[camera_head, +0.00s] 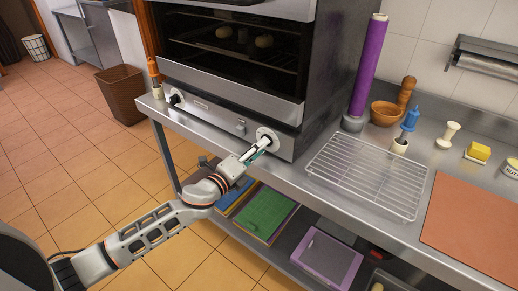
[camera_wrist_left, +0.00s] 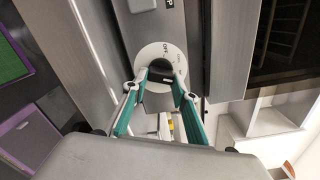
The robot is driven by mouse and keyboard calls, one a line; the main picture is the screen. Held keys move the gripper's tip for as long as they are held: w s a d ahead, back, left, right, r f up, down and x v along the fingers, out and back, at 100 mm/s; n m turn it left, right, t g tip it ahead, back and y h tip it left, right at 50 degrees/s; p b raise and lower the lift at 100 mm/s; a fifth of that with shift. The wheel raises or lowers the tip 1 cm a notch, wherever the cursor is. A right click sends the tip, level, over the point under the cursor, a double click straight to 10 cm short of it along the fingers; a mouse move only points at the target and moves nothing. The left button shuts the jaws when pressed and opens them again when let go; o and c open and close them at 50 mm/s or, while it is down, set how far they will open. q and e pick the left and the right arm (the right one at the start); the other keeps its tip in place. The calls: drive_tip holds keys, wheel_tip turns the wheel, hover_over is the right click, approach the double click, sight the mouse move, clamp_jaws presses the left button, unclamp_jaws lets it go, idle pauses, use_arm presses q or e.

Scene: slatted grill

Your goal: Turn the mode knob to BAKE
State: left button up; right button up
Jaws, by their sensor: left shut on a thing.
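The oven's front panel (camera_head: 215,112) has a knob at each end and a small control (camera_head: 240,126) between them. My left gripper (camera_head: 262,146) reaches the right-hand knob (camera_head: 270,135). In the left wrist view, this black knob (camera_wrist_left: 158,70) sits on a round white dial plate (camera_wrist_left: 150,52) marked OFF, with other labels too small to read. My left gripper (camera_wrist_left: 157,85) is shut on the knob, one teal-lined finger on each side. Its fingers hide part of the knob, and I cannot make out its pointer. My right gripper is not in view.
The other knob (camera_head: 175,97) is at the panel's left end. A wire cooling rack (camera_head: 368,172) lies on the steel counter right of the oven, beside a terracotta-coloured mat (camera_head: 478,225). A purple roll (camera_head: 369,65) stands behind. Boards (camera_head: 265,212) lie on the lower shelf.

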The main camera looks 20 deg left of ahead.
use_arm(q)
drive_tip(key=o, duration=1.1)
drive_tip(key=v, duration=1.2)
drive_tip(key=s+d+f+n+g+y, duration=0.1)
drive_tip(key=s+f+n+g, duration=0.1)
drive_tip(key=s+f+n, duration=0.4)
drive_tip(key=s+f+n+g+y, duration=0.1)
drive_tip(key=s+f+n+g, duration=0.1)
drive_tip(key=s+f+n, duration=0.5)
drive_tip(key=s+d+f+n+g+y, duration=0.1)
drive_tip(key=s+f+n+g+y, duration=0.1)
drive_tip(key=s+f+n, duration=0.5)
drive_tip(key=shift+s+d+f+n, duration=0.15)
drive_tip(key=shift+f+n, duration=0.45)
drive_tip(key=shift+f, duration=1)
drive_tip(key=shift+s+d+f+n, duration=0.15)
drive_tip(key=shift+f+n, duration=0.45)
drive_tip(key=shift+f, duration=1)
